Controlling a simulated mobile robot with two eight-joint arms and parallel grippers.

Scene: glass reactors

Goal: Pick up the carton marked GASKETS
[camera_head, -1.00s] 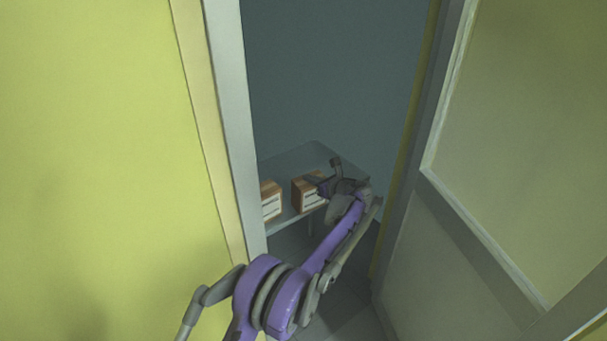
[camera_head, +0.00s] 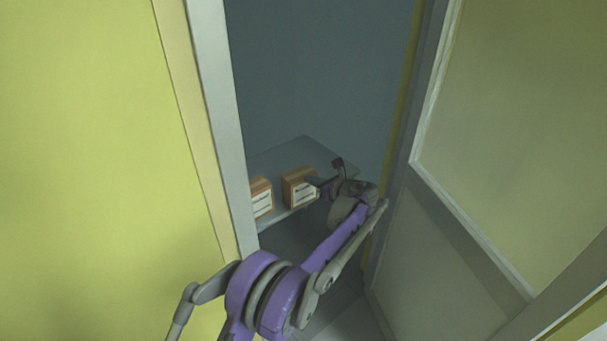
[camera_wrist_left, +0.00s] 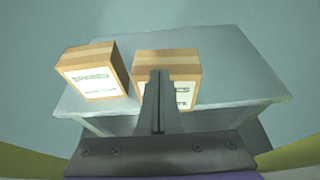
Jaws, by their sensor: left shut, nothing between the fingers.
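Two brown cartons with white labels stand on a small table beyond the doorway. The left carton (camera_head: 260,198) shows in the left wrist view (camera_wrist_left: 93,75), its label seeming to read SPARES. The right carton (camera_head: 299,188) also shows in the left wrist view (camera_wrist_left: 182,67). My left gripper's fingers cover much of its label, so I cannot read the full word. My left gripper (camera_head: 316,183) is shut and empty, in front of the right carton; in the left wrist view its fingers (camera_wrist_left: 158,102) point toward that carton. Whether they touch is unclear. My right gripper is out of view.
The table (camera_head: 305,148) has bare top behind and right of the cartons in the left wrist view (camera_wrist_left: 235,80). My left arm passes through a narrow doorway, between a pale door frame (camera_head: 213,110) on the left and a panelled door (camera_head: 440,230) on the right.

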